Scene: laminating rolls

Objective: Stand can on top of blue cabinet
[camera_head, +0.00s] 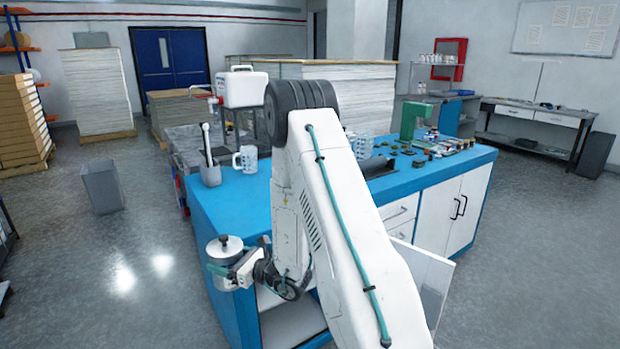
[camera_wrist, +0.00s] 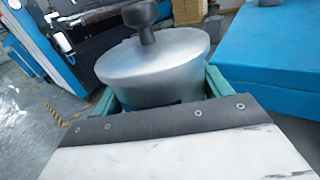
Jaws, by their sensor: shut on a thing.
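The can (camera_head: 228,255) is a silver metal pot with a lid and a dark round knob. It also shows large in the wrist view (camera_wrist: 150,75). My gripper (camera_head: 222,268) is shut around the can's body with teal fingers on both sides, and the can looks upright or nearly so. It is held at the near left corner of the blue cabinet (camera_head: 232,205), roughly level with its top edge. In the wrist view the cabinet's blue top (camera_wrist: 275,60) is to the right of the can. The can's underside is hidden in the wrist view.
A grey cup with a tool (camera_head: 210,173) and a clear mug (camera_head: 246,158) stand on the cabinet's left part. A green press (camera_head: 416,122) and several small parts are farther right. A lower door (camera_head: 425,278) hangs open in front. The near left top is clear.

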